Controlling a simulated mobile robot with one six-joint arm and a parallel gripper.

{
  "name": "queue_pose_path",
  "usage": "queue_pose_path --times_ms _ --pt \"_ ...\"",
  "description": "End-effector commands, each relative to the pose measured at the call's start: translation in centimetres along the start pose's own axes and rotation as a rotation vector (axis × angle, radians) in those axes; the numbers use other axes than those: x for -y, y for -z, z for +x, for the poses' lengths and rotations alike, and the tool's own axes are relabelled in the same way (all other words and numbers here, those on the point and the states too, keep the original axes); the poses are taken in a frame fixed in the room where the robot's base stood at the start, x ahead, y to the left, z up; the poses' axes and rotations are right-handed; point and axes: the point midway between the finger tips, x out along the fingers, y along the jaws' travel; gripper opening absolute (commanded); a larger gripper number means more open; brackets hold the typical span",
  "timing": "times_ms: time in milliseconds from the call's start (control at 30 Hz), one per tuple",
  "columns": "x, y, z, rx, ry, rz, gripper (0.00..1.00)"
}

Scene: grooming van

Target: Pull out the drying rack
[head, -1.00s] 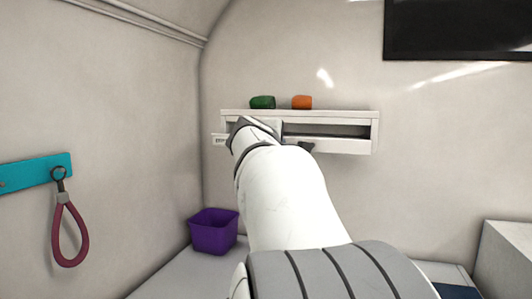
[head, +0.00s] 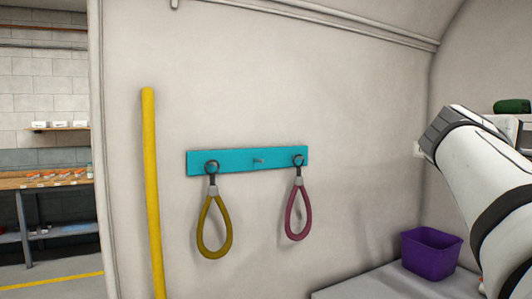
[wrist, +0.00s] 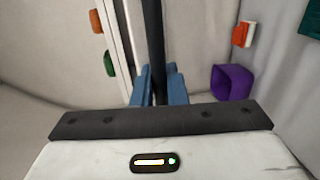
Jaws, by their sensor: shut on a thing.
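In the wrist view, the blue fingers of my gripper (wrist: 159,88) are shut on a dark bar (wrist: 153,35), which appears to be part of the drying rack. The bar runs upright in that picture, beside the white wall unit (wrist: 118,40). The rest of the rack is hidden or out of frame. In the head view, only the edge of the wall unit (head: 524,128) shows at the far right, behind my arm, and my gripper is not visible there.
A green item (head: 512,106) sits on the unit; an orange one (wrist: 96,21) shows in the wrist view. A purple bin (head: 430,255) stands on the counter (head: 365,287) below. A teal board (head: 240,161) with two loops and a yellow pole (head: 150,190) are left.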

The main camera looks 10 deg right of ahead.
Motion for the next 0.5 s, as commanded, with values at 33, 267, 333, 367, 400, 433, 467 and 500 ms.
queue_pose_path --times_ms 33,267,333,367,400,433,467,500 --pt "-0.10 0.13 0.04 -0.004 -0.002 0.000 0.00" --pt "-0.12 0.03 0.10 -0.002 -0.002 0.001 0.26" --pt "-0.12 0.00 0.10 -0.001 -0.002 0.001 0.29" --pt "-0.12 -0.01 0.10 -0.001 -0.002 0.001 0.29" --pt "-0.12 -0.02 0.10 -0.001 -0.002 0.001 0.29" --pt "-0.11 -0.03 0.10 0.000 -0.002 0.001 0.29" --pt "-0.11 -0.04 0.10 0.000 -0.002 0.001 0.29" --pt "-0.11 -0.04 0.10 0.000 -0.002 0.001 0.29"
